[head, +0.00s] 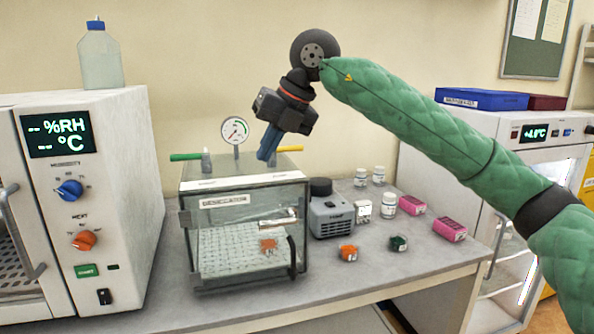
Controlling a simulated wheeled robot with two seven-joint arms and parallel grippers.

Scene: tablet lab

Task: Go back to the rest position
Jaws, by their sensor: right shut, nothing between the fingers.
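My right gripper (267,146) is in the head view, at the end of my green-sleeved right arm. It points down above the desiccator (250,242), near its top back edge. Its blue fingers are shut with nothing between them. I cannot tell whether the fingertips touch the desiccator's lid. The desiccator is a clear box with a closed front door, a gauge (235,130) on top, a green-handled valve (187,156) and a yellow-handled valve (289,149). An orange item (268,245) sits inside it. My left gripper is not in view.
A humidity chamber (110,190) stands left with a bottle (100,58) on top. Right of the desiccator are a grey pump (332,215), white bottles (388,204), pink boxes (449,229), an orange container (348,253) and a green one (398,243). The bench's front (330,279) is clear.

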